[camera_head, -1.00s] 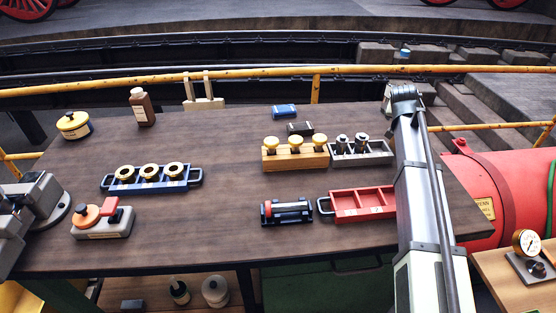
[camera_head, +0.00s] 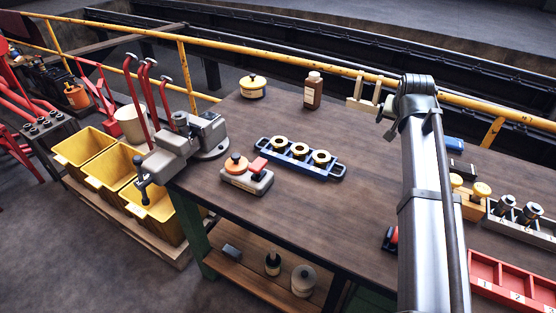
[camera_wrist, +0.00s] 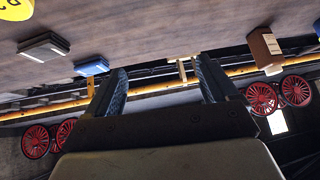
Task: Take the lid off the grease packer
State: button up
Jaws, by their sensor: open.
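The tin is not clearly identifiable in the wrist view.
A brown bottle (camera_head: 313,90) stands right of the tin. A blue tray of rings (camera_head: 337,173), a grey device with an orange knob (camera_head: 246,178) and a vise (camera_head: 180,148) are nearer. A yellow rail (camera_head: 350,70) runs behind the table. The table between the tray and my arm is clear.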

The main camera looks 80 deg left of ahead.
jog(key=s+a+r+n+g, duration=0.1)
jog(key=s+a+n, duration=0.1)
jog(key=s, duration=0.9)
jog(key=s+a+n+g, duration=0.1)
jog(key=s+a+n, duration=0.15)
jog(key=s, duration=0.95)
jog(key=n+g+h, duration=0.2)
jog(key=n, duration=0.2)
send_near(236, 157)
jog(key=shift+m, duration=0.25)
jog(key=x, duration=0.5)
jog(key=shift+w+a+r, duration=0.1)
jog(key=shift+w+a, duration=0.15)
jog(key=shift+s+x, duration=0.2)
jog(key=shift+x, duration=2.5)
jog(key=shift+d, duration=0.2)
jog(key=c, duration=0.8)
